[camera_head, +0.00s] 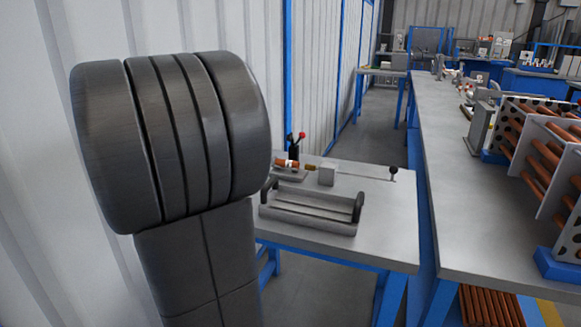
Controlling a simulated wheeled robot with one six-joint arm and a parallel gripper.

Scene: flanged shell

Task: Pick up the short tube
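A small copper-coloured piece (291,164) with pale parts beside it sits in a fixture at the back left of the small grey table (385,225). It may be the short tube, but it is too small to tell. Longer copper tubes (551,157) pass through perforated plates at the right. My gripper is not in view. A large dark grey ribbed part of my arm fills the left foreground and hides what is behind it.
A long grey tray (310,221) with dark round ends stands at the front of the small table. Levers with red and black knobs (302,135) rise behind it. The table's right side is bare. A long grey bench (455,170) runs along the right; a floor aisle lies behind the small table.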

